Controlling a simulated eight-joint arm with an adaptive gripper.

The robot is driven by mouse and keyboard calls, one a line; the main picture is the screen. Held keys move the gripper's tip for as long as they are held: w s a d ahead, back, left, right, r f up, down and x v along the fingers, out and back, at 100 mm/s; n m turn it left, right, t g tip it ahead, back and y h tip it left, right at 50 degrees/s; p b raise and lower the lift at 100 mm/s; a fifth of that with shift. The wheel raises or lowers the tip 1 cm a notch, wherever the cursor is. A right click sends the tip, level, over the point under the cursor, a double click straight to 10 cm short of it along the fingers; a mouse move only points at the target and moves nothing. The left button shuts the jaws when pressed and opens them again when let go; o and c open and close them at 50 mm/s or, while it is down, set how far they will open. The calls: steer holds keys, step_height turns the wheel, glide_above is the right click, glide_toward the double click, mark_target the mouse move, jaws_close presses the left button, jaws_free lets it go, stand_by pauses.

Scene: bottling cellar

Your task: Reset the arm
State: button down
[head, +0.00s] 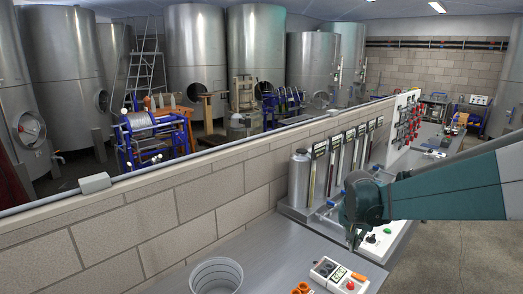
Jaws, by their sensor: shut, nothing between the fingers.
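My arm (450,192) reaches in from the right edge, over the counter. My gripper (354,240) hangs at its end, fingers pointing down, in front of the filling unit. It is shut and holds nothing. It is small in this view, and the arm's end hides part of the unit behind it.
The filling unit (296,212) with several upright tubes stands along a block wall (150,228). Steel tanks (196,50) stand beyond the wall.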

steer(key=s+a+r+n+t+b, duration=0.1)
steer(key=s+a+r, duration=0.1)
steer(key=s, duration=0.3)
steer(key=s+a+r+n+y, duration=0.1)
steer(key=s+a+r, duration=0.1)
steer(key=s, duration=0.4)
steer(key=s+a+r+n+t+b, duration=0.1)
steer(key=s+a+r, duration=0.15)
steer(key=s, duration=0.25)
steer(key=s+a+f+n+t, duration=0.1)
steer(key=s+a, duration=0.1)
steer(key=s, duration=0.6)
steer(key=s+a+f+n+t+y+b, duration=0.1)
steer(key=s+a+f+n, duration=0.1)
steer(key=s, duration=0.5)
steer(key=shift+s+a+f+n+b, duration=0.15)
steer(key=shift+s+a+n+b, duration=0.2)
steer(key=shift+a, duration=0.25)
